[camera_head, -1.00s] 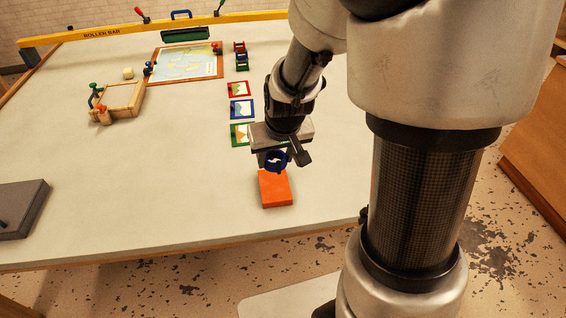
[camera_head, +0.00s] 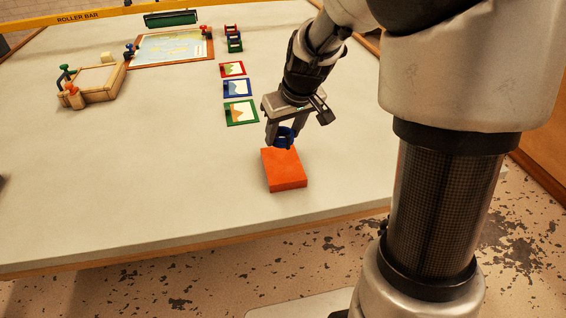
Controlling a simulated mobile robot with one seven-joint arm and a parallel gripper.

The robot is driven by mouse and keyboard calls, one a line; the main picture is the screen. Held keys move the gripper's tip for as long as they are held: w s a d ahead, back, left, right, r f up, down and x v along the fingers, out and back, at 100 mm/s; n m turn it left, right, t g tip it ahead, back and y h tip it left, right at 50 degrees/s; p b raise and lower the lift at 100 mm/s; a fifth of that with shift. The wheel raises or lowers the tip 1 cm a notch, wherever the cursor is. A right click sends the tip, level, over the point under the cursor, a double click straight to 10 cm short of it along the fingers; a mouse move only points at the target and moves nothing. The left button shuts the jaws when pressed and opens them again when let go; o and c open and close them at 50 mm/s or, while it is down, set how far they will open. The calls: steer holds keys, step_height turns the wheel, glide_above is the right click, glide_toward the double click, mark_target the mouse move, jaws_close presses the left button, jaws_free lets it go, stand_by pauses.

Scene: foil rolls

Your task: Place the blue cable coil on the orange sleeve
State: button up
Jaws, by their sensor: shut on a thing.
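The orange sleeve (camera_head: 284,173) lies flat near the front edge of the table, a bright orange block shape. My gripper (camera_head: 282,141) is shut on the blue cable coil (camera_head: 286,134), a small dark blue ring. The coil shows between the fingers at the far edge of the sleeve in the picture. I cannot tell whether it touches the sleeve or hangs just above it. The fingers hide part of the coil.
Red, blue and green framed cards (camera_head: 238,88) lie behind the gripper. A wooden tray with clamps (camera_head: 92,86) and a framed map (camera_head: 172,47) are further back. The pale table (camera_head: 140,180) is clear left of the sleeve.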

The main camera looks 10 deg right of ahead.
step_height(320, 180, down, 6)
steer(key=shift+f+b, duration=0.25)
steer(key=shift+b, duration=0.55)
steer(key=shift+f, duration=0.1)
steer(key=o, duration=1.1)
